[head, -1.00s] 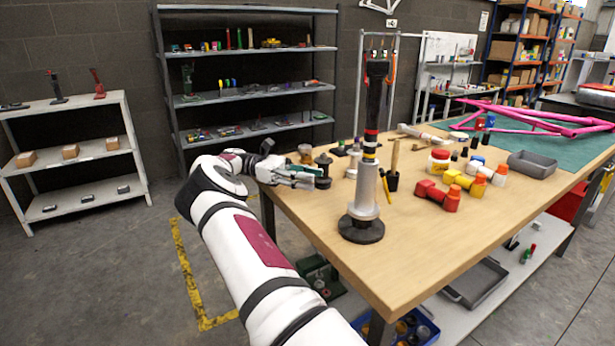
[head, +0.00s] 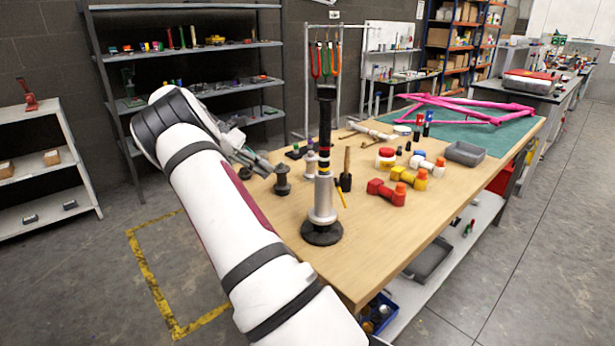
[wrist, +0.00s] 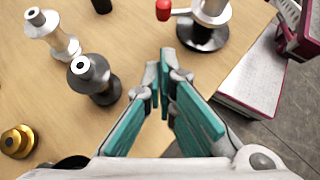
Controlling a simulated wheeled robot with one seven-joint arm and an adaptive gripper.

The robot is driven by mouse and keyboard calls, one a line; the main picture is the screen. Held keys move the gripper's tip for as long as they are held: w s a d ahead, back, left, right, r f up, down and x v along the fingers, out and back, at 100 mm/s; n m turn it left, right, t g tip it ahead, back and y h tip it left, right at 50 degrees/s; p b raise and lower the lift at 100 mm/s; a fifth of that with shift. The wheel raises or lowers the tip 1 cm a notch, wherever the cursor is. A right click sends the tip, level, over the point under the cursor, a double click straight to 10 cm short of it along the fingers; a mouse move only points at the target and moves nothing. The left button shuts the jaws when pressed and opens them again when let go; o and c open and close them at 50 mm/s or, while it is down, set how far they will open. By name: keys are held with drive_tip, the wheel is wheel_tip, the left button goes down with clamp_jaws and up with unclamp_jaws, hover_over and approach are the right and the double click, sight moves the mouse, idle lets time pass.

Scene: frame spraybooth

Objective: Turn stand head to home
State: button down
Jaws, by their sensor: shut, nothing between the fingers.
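The stand (head: 322,205) is upright near the table's front left corner in the head view. It has a round black base, a silver lower column, coloured rings and a tall black upper part. In the wrist view, a silver column on a round black base (wrist: 203,38), seemingly the same stand, is cut off by the top edge, with a red knob (wrist: 163,9) at its left. My gripper (wrist: 160,72) is shut and empty, its teal fingers close together. In the head view my gripper (head: 258,164) is left of the stand, apart from it.
A black spool-like piece (head: 282,181) and a silver one (wrist: 53,33) stand near my gripper. A brass piece (wrist: 16,141) lies at the wrist view's left. Red dumbbell-like pieces (head: 385,191), a grey tray (head: 465,153) and a pink frame (head: 465,108) are farther right. Bare wood lies in front.

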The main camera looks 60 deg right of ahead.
drive_tip(key=shift+t, duration=0.5)
drive_tip(key=p+x, duration=0.2)
drive_tip(key=x, duration=0.6)
drive_tip(key=shift+s+a, duration=0.1)
drive_tip(key=shift+a, duration=0.1)
drive_tip(key=s+d, duration=0.1)
drive_tip(key=s, duration=0.2)
drive_tip(key=shift+d+f+p, duration=0.15)
drive_tip(key=shift+d+p, duration=0.15)
drive_tip(key=shift+d, duration=0.05)
drive_tip(key=shift+s+d, duration=0.25)
drive_tip(key=shift+s, duration=0.1)
